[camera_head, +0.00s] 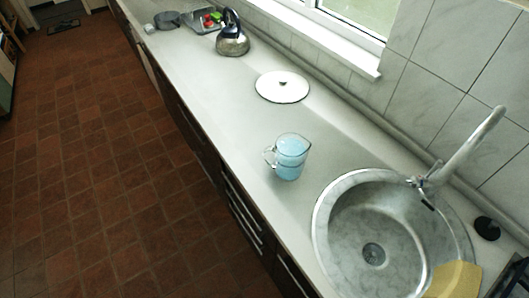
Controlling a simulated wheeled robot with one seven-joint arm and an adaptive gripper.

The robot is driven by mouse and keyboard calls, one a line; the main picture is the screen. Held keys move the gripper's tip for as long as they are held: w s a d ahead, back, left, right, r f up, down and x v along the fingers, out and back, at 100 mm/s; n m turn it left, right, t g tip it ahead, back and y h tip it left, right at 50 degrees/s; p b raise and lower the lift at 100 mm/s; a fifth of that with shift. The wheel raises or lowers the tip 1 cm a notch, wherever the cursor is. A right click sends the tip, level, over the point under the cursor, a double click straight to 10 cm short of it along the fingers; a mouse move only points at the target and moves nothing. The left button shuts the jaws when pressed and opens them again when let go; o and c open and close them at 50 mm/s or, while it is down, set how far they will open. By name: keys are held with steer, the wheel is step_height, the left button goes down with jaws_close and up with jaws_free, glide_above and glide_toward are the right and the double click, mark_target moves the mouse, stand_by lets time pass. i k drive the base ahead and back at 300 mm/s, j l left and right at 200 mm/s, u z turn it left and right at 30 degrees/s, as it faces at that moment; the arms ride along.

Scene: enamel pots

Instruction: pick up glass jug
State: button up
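The glass jug (290,157) stands upright on the pale countertop (225,115), between a white lid and the sink. It is clear with light blue contents or tint, and its handle points left. Nothing covers it in this view. My gripper does not show in the head camera view.
A round sink (335,215) with a tall tap (465,150) is at the right, with a yellow cloth or sponge (455,280) at its edge. A white lid (282,87) lies behind the jug. A kettle (232,42) and a tray (200,27) stand farther back.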

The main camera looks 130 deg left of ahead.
mark_target(291, 150)
steer(key=u, duration=3.9)
steer(key=z, duration=2.2)
steer(key=u, duration=2.2)
steer(key=z, duration=0.35)
